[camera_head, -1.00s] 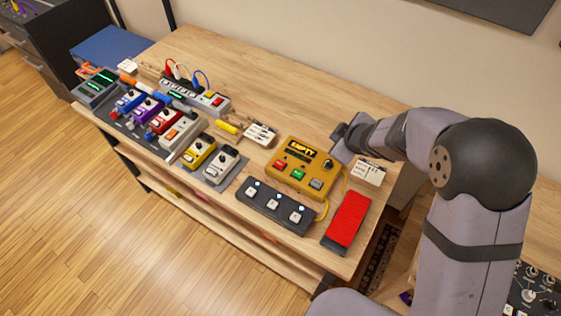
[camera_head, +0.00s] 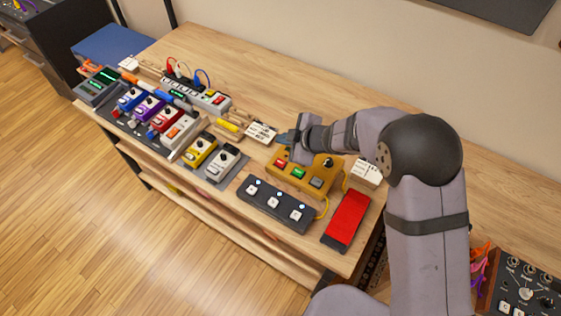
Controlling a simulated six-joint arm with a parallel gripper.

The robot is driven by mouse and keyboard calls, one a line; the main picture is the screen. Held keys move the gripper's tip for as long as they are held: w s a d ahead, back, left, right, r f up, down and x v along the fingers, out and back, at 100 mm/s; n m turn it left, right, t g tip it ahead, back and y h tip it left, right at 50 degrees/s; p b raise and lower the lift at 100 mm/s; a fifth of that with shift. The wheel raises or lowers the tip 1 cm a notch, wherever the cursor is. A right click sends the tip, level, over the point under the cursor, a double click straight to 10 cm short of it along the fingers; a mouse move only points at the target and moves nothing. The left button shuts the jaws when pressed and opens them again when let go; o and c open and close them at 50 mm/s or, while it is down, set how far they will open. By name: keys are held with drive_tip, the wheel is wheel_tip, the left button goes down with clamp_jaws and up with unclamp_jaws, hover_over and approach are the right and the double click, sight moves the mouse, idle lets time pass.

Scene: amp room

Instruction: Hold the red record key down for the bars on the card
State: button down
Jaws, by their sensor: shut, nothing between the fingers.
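The yellow looper box (camera_head: 333,188) sits on the wooden bench and carries a red key (camera_head: 281,163), a green key (camera_head: 299,173), a grey key (camera_head: 316,183) and a dark knob (camera_head: 328,162). My gripper (camera_head: 287,147) is shut and empty, above the box's back left part near the red key. I cannot tell whether it touches anything. The box's display is hidden behind my gripper and wrist. A printed white card (camera_head: 367,172) lies right of the box; another (camera_head: 261,133) lies left of my gripper. Their print is too small to read.
A dark footswitch (camera_head: 268,213) with several white buttons lies in front of the box, and a red pedal (camera_head: 347,218) to its right. Several small pedals, including a yellow one (camera_head: 199,151), stand to the left. The back of the bench is mostly clear.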

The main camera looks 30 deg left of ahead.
drive_tip(key=shift+f, duration=0.2)
drive_tip(key=b, duration=0.7)
hover_over(278, 160)
drive_tip(key=d, duration=0.2)
drive_tip(key=f, duration=0.6)
drive_tip(key=shift+s+d+f, duration=0.2)
drive_tip(key=shift+s+f, duration=0.05)
drive_tip(key=shift+s, duration=0.05)
drive_tip(key=shift+f+b, duration=0.8)
drive_tip(key=shift+f, duration=0.15)
drive_tip(key=shift+f, duration=0.15)
drive_tip(key=shift+f, duration=0.3)
drive_tip(key=shift+f+b, duration=0.55)
drive_tip(key=shift+f, duration=0.05)
idle(3.9)
